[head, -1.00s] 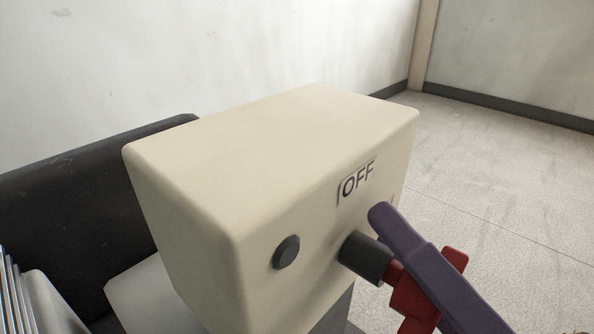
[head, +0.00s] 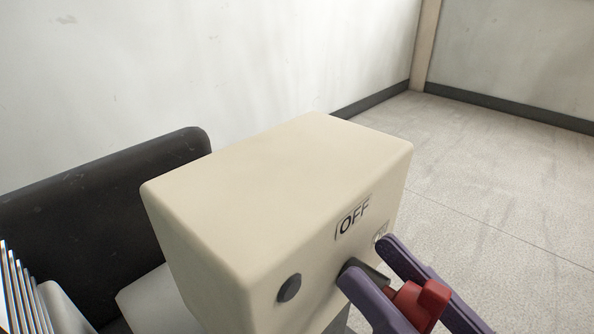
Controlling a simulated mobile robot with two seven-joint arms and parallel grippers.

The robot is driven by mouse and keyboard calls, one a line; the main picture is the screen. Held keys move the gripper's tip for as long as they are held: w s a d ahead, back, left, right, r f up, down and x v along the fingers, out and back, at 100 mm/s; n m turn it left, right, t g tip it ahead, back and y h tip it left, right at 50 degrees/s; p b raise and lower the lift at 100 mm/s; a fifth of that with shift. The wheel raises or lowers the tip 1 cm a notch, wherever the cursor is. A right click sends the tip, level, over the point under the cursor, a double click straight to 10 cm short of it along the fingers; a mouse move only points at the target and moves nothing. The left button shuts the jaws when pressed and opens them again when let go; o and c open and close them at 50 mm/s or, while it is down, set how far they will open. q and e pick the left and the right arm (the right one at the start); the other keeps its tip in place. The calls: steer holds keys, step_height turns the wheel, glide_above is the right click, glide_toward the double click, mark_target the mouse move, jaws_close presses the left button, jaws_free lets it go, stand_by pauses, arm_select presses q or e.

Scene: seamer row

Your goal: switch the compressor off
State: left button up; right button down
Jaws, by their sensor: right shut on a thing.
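The compressor's cream switch box (head: 260,190) stands in the lower middle of the head view. Its front face bears an OFF label (head: 353,218). A second small label (head: 381,240) to the right is partly hidden by a finger and I cannot read it. A dark shaft comes out of the face below OFF and carries a red switch handle (head: 421,303). My right gripper (head: 366,259) has its two purple fingers on either side of the handle and is shut on it. My left gripper is not in view.
A round dark button (head: 289,288) sits on the box face, left of the shaft. A black rounded body (head: 100,200) and ribbed metal fins (head: 20,295) stand to the left. The floor (head: 490,190) to the right is clear.

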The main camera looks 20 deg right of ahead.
steer(key=shift+a+n+y, duration=0.1)
steer(key=shift+n+y, duration=0.5)
steer(key=shift+n, duration=1)
steer(key=shift+c, duration=1.8)
jaws_free()
steer(key=shift+s, duration=0.1)
steer(key=v, duration=1)
steer(key=shift+b, duration=0.45)
